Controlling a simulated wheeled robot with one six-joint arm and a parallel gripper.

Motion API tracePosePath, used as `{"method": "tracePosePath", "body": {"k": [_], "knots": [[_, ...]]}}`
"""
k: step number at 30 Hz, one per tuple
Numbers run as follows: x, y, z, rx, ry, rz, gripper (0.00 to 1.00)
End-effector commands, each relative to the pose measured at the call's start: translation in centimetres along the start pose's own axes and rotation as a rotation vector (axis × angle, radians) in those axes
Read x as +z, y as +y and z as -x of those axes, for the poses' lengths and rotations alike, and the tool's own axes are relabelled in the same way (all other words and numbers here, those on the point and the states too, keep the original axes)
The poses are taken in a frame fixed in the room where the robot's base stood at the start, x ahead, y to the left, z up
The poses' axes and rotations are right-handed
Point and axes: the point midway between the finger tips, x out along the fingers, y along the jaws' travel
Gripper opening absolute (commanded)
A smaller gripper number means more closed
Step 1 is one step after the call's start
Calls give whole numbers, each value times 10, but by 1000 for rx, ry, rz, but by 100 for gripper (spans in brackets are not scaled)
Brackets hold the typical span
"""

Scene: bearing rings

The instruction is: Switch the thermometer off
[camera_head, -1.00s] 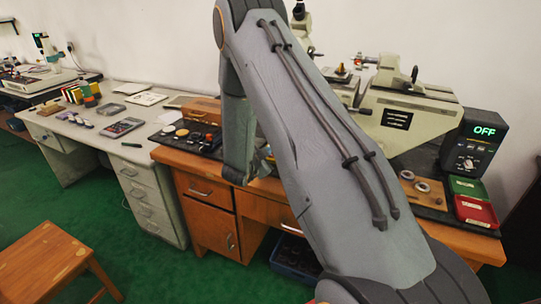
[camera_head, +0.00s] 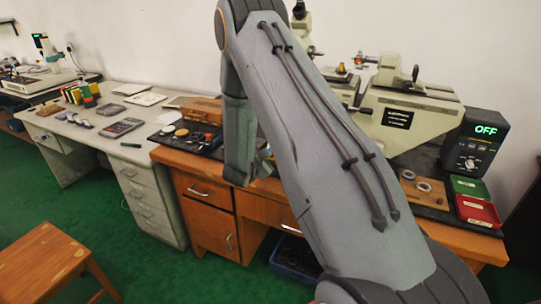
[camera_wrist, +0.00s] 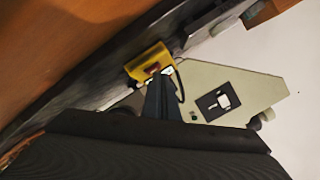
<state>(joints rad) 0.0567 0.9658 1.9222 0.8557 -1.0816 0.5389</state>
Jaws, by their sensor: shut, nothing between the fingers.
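A yellow device (camera_wrist: 149,62) with a dark and white face lies in the upper middle of the wrist view; it is probably the thermometer. A dark cord runs beside it. My gripper (camera_wrist: 162,78) is shut and empty, with its tips right at the device's lower edge. I cannot tell whether the tips touch it. The fingers cover part of its face, so its switch and display cannot be read.
A cream machine (camera_head: 425,115) stands on the wooden bench; it also shows in the wrist view (camera_wrist: 235,90), right of my fingers. A black box (camera_head: 474,145) reads OFF in green. Green (camera_head: 468,187) and red (camera_head: 478,211) trays sit before it. A grey desk (camera_head: 90,128) stands left.

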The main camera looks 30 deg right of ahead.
Motion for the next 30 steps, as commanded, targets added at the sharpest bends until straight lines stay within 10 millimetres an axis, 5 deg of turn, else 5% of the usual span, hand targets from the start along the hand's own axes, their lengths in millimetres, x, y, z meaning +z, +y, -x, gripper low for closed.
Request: {"method": "tracePosePath", "body": {"k": [30], "knots": [[-8, -8, 11, 0, 0, 0, 0]]}}
